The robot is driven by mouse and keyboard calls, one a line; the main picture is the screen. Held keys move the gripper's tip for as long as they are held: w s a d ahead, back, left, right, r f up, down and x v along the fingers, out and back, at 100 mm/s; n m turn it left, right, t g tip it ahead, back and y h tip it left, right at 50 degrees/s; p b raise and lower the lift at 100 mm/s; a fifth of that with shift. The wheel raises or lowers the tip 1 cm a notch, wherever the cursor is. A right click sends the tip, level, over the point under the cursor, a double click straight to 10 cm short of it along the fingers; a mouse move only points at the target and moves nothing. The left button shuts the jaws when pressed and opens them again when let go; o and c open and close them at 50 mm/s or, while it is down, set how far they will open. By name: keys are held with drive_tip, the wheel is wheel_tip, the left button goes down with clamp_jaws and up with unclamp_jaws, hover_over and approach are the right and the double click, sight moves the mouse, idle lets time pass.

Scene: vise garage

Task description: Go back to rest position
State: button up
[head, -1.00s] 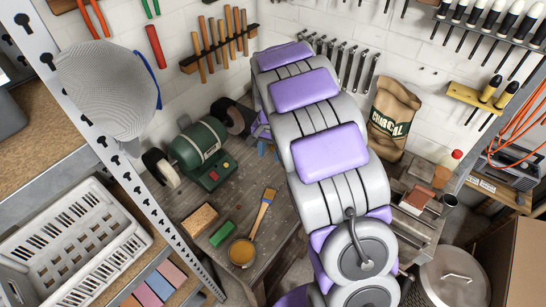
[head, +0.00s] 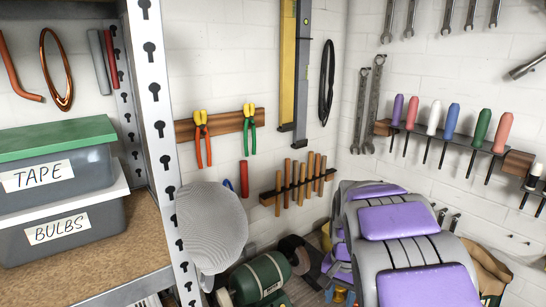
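My grey arm with purple panels rises from the lower right in the head view and bends over at its top. Behind its left side, a small part of its grey and purple far end shows low over the bench area. My arm covers most of that end, and the fingertips cannot be made out. Whether the gripper is open, shut or holding something cannot be told.
A metal shelf post (head: 163,130) and a grey mesh-like rounded object (head: 211,228) stand left of my arm. A green bench grinder (head: 256,281) is below. Hammers (head: 299,180), pliers (head: 201,138) and screwdrivers (head: 451,120) hang on the walls.

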drive_tip(key=s+a+r+n+g, duration=0.1)
drive_tip(key=s+n, duration=0.5)
drive_tip(key=s, duration=2.6)
drive_tip(key=shift+a+n+b, duration=0.3)
drive_tip(key=shift+b, duration=0.15)
